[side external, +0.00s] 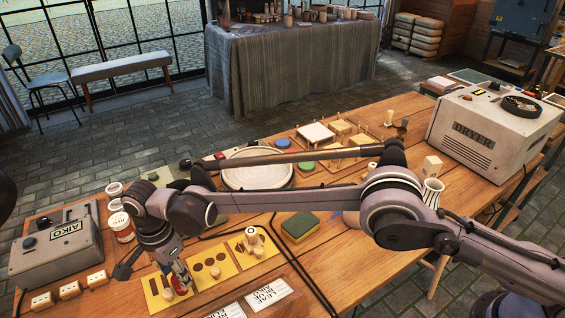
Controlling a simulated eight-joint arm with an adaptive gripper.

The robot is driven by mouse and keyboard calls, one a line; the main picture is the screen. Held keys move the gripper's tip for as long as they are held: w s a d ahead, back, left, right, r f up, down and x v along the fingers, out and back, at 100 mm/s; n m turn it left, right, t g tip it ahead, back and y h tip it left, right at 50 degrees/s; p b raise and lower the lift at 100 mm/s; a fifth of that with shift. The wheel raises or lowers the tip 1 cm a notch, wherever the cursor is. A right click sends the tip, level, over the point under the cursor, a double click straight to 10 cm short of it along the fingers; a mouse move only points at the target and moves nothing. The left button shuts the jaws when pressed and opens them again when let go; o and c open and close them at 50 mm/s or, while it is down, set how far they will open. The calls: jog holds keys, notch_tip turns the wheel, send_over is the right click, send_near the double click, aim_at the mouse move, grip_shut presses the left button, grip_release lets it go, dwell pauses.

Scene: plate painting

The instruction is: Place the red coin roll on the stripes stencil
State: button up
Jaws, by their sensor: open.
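Three yellow stencil cards lie in a row at the table's front. The left one, the stripes stencil (153,284), shows dark bars. The middle card has round dark holes, and the right card has a wooden-knobbed piece on it. My gripper (178,278) points down over the right part of the stripes stencil. It is open. A small reddish piece with a pale wooden part (182,287) shows at the fingertips; it may be the red coin roll. The fingers partly hide it, and I cannot tell whether it touches the card.
A grey AIKO box (62,245) and small white blocks stand left. A green-yellow sponge (300,227), round plate (257,178) and dryer (490,130) sit farther back. A jar (121,228) stands near my wrist.

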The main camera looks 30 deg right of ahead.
notch_tip(320, 180, up, 9)
jog(key=d+r+n+t, duration=0.1)
jog(key=d+r+n, duration=0.1)
jog(key=d+r, duration=0.5)
jog(key=d+r+n+t+y, duration=0.1)
jog(key=d+r+n, duration=0.15)
jog(key=d, duration=0.75)
jog(key=d+r+n+t, duration=0.1)
jog(key=d+r, duration=0.4)
jog(key=d, duration=0.4)
jog(key=s+d+f+n+t, duration=0.2)
jog(key=s+d+f+n, duration=0.1)
jog(key=s+d, duration=0.5)
jog(key=s+d+f+n+t+h, duration=0.1)
jog(key=s+d+f+n+t, duration=0.1)
jog(key=s+d, duration=0.7)
jog(key=d+f+n, duration=0.1)
jog(key=d+n, duration=0.1)
jog(key=d, duration=0.1)
jog(key=shift+s+d+f, duration=0.15)
jog(key=shift+d+f, duration=0.1)
jog(key=shift+f, duration=0.1)
